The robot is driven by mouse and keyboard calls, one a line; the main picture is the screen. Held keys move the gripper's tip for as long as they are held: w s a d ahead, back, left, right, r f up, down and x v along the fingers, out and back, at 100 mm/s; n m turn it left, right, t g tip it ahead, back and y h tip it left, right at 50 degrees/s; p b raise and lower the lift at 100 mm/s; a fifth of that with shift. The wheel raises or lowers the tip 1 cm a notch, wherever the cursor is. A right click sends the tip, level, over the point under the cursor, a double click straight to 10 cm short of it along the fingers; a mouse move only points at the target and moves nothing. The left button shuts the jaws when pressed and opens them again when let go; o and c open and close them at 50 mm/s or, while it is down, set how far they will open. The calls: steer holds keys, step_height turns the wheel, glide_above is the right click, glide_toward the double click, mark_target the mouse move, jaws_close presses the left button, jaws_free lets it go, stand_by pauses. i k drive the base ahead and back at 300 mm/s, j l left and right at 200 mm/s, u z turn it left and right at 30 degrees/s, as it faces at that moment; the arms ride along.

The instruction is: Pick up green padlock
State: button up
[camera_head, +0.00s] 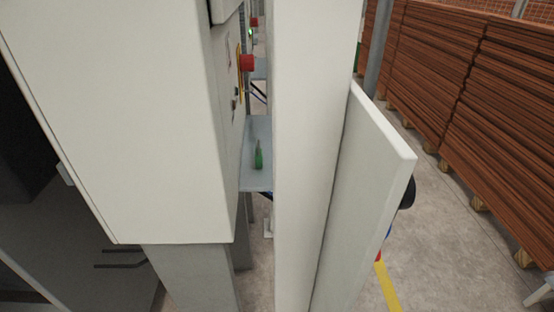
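A small green object (258,159), which looks like the green padlock, sits on a narrow grey shelf (262,183). The shelf shows in the gap between a large white cabinet on the left and a tall white upright in the middle. The green object is small, and I cannot make out its shackle clearly. My gripper is not recognisable in this view, so I cannot tell where it is relative to the object.
The white cabinet (130,120) bears a red button (247,63) above the shelf. The white upright (305,150) and a slanted white panel (370,190) stand right of the gap. Stacked brown boards (470,90) line the right. Grey floor (450,260) is open at lower right.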

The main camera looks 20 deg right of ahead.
mark_target(259, 151)
steer(key=i+j, duration=0.15)
steer(key=j, duration=0.15)
steer(key=k+l, duration=0.1)
steer(key=l, duration=0.35)
steer(key=k+l, duration=0.1)
steer(key=l, duration=0.35)
steer(key=i+l, duration=0.15)
steer(key=l, duration=0.25)
steer(key=i+l+u, duration=0.1)
steer(key=l, duration=0.25)
steer(key=i+l, duration=0.15)
steer(key=l, duration=0.25)
steer(key=i+l+u, duration=0.15)
steer(key=i+l, duration=0.6)
steer(key=i, duration=0.15)
